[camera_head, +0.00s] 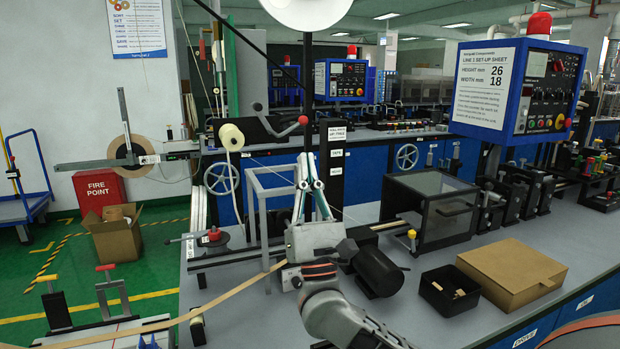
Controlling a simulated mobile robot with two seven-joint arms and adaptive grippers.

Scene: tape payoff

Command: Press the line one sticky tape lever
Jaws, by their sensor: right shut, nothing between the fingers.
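A dark lever arm with a red grip (290,130) stands out beside a cream tape roll (231,137) at the middle left, on the near line. I cannot tell for certain that it is the sticky tape lever. My right gripper (306,160) points upward from the bottom middle, fingers together and empty. In the picture its tips are just below and right of the red grip; the depth gap is unclear, and I see no contact. My left gripper is not in view.
A dark clear-sided box (434,208), a black bin (449,291) and a cardboard box (512,274) are on the bench. A tan strip (215,303) crosses the lower left.

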